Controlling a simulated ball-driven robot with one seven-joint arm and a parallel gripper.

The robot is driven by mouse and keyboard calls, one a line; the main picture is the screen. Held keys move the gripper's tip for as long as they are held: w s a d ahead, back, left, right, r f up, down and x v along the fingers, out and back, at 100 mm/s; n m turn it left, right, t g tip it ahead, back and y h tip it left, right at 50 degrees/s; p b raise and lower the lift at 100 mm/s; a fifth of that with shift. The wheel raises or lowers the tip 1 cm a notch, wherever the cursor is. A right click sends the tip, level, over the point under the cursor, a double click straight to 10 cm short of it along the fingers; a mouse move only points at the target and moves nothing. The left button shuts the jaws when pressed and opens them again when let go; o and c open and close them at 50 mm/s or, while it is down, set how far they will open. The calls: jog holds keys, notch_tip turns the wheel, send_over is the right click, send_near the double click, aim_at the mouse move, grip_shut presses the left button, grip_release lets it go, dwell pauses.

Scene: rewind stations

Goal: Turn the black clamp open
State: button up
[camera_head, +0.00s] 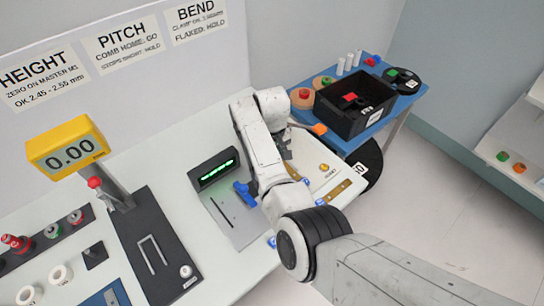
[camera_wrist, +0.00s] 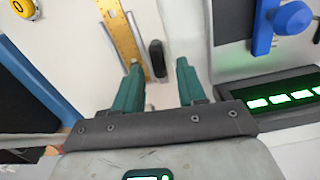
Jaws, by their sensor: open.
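The black clamp (camera_wrist: 157,58) is a small upright dark bar on a pale panel in the wrist view, just right of a brass ruled strip (camera_wrist: 122,35). My gripper (camera_wrist: 158,66) is open. Its two green fingers stand apart, one on each side of the clamp's line, with nothing held between them. I cannot tell how close the fingertips are to the clamp in depth.
A blue lever (camera_wrist: 291,18) and a green-lit display (camera_wrist: 285,100) are right of the gripper. A yellow round knob (camera_wrist: 22,8) is at the upper left. In the head view, a black bin (camera_head: 352,112) stands on a blue table. Clear floor (camera_head: 450,220) lies right.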

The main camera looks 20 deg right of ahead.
notch_tip(320, 180, up, 10)
jog(key=b, duration=0.1)
jog(key=shift+r, duration=0.25)
dwell(0.4)
